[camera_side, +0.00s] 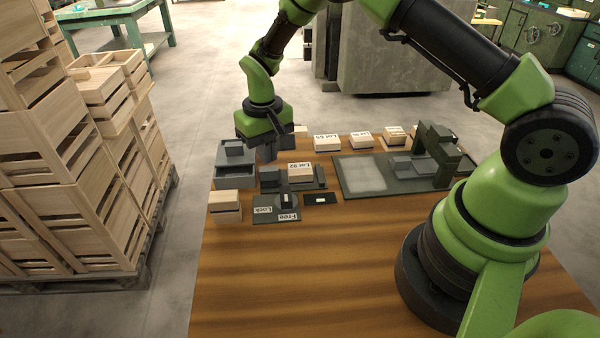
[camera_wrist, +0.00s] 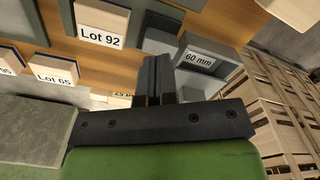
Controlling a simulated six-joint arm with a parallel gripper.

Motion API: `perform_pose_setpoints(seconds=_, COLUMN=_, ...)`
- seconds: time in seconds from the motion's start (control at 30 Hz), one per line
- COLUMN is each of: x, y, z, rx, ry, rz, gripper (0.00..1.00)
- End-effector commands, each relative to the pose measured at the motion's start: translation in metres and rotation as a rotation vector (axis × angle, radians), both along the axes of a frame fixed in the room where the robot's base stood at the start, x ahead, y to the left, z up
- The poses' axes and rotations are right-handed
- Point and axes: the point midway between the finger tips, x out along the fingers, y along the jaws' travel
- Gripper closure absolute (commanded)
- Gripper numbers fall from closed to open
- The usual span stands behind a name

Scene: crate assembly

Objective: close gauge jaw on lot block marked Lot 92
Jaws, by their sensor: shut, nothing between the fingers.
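The pale wooden block marked Lot 92 (camera_side: 301,173) sits in the dark gauge on the table, and its label also shows in the wrist view (camera_wrist: 102,20). A dark gauge jaw (camera_side: 270,178) stands just left of the block in the side view; I cannot tell whether they touch. In front is a plate marked Lock and Free (camera_side: 277,215) with a dark knob (camera_side: 287,201). My gripper (camera_side: 267,153) is shut and empty, behind and left of the Lot 92 block. Its fingers (camera_wrist: 160,75) show pressed together in the wrist view.
A grey holder (camera_side: 235,175) stands left of my gripper; a grey piece marked 60 mm (camera_wrist: 200,55) shows in the wrist view. More wooden lot blocks (camera_side: 327,143) line the back. A dark fixture (camera_side: 435,155) stands right. The table front (camera_side: 300,280) is clear.

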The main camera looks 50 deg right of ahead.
Motion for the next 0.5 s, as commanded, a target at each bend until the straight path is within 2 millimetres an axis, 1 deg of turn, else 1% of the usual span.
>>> perform_pose_setpoints(seconds=0.5, x=0.0000, y=0.0000, z=-0.0107, rx=0.000, ry=0.001, rz=-0.001, gripper=1.00)
